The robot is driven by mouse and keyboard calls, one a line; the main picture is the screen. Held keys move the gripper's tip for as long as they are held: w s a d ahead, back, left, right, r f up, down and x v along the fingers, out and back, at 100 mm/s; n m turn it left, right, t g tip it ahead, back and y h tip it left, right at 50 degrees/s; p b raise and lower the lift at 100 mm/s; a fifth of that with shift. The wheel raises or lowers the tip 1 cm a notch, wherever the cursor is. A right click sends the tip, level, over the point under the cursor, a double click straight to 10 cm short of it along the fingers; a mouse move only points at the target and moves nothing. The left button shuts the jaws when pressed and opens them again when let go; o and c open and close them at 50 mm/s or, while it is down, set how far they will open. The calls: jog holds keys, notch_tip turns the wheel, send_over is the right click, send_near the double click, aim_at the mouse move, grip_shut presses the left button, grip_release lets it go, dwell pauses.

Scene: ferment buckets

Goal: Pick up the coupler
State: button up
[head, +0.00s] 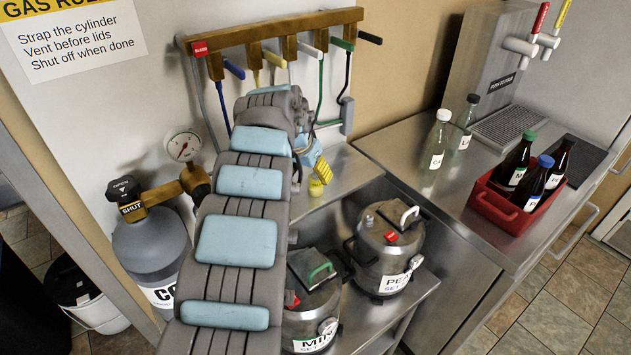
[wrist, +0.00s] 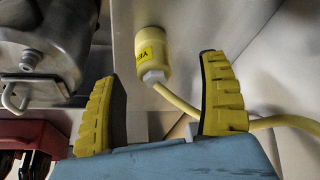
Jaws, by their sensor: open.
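The coupler (wrist: 152,52) is a yellow cylinder with a dark-lettered label and a pale nut, on a yellow hose (wrist: 180,105). In the wrist view it is upper centre, in the gap between my finger lines and beyond the fingertips, not gripped. In the head view a small yellow piece (head: 316,188) just below my gripper looks like the coupler. My gripper (wrist: 157,68) is open, with ribbed yellow fingers on either side and nothing held. In the head view my gripper (head: 316,162) is partly hidden behind my arm, above the steel shelf.
Two steel kegs (head: 390,258) (head: 311,302) stand on the lower shelf. A wooden rack (head: 270,35) with several coloured hoses hangs above. A grey gas cylinder (head: 150,245) is at left. A red crate (head: 495,205) of bottles and two clear bottles stand on the right counter.

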aim_at(315, 176)
jog(key=shift+w+d+f, duration=0.1)
jog(key=shift+w+f, duration=0.05)
jog(key=shift+f, duration=0.35)
jog(key=shift+w+d+f+p, duration=0.25)
jog(key=shift+d+f, duration=0.15)
jog(key=shift+f, duration=0.3)
jog(key=shift+w+d+f+p, duration=0.2)
jog(key=shift+d+f, duration=0.2)
jog(key=shift+f, duration=0.3)
jog(key=shift+x, duration=1)
jog(key=shift+a, duration=0.15)
jog(key=c, duration=1.4)
